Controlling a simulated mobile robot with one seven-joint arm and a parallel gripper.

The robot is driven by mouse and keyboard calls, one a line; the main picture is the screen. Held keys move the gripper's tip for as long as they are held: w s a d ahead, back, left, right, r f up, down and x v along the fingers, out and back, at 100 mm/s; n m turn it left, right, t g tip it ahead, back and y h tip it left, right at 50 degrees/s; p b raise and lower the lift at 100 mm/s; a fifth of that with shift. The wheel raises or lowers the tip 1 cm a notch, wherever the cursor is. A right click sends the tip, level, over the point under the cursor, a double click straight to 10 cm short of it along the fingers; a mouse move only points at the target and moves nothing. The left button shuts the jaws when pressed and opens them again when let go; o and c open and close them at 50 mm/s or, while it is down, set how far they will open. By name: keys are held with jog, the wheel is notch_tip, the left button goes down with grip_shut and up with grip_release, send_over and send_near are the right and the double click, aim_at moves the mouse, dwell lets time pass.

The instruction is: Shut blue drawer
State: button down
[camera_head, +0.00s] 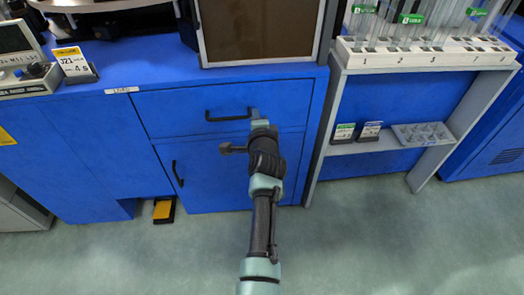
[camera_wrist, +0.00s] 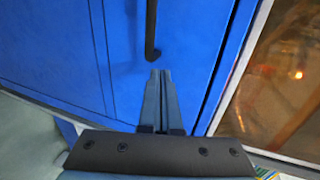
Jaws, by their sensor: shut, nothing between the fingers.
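The blue drawer (camera_head: 175,112) is the upper front of the blue cabinet, with a black bar handle (camera_head: 228,116). Its front looks flush or nearly flush with the cabinet, and no drawer interior shows. My gripper (camera_head: 254,113) is at the drawer front, just right of the handle. In the wrist view my gripper (camera_wrist: 158,74) has its fingers together and empty, with the tips close to one end of the black handle (camera_wrist: 152,30). The blue drawer front (camera_wrist: 190,50) fills the view behind them. I cannot tell whether the tips touch it.
A blue door with a black handle (camera_head: 177,174) is below the drawer. A dark-panelled device (camera_head: 260,30) stands on the worktop above. A grey rack (camera_head: 390,143) with small trays is at the right. A yellow-black item (camera_head: 164,210) lies on the floor at left.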

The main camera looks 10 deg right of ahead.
jog(key=p+v, duration=0.4)
jog(key=v, duration=0.6)
jog(key=shift+s, duration=0.3)
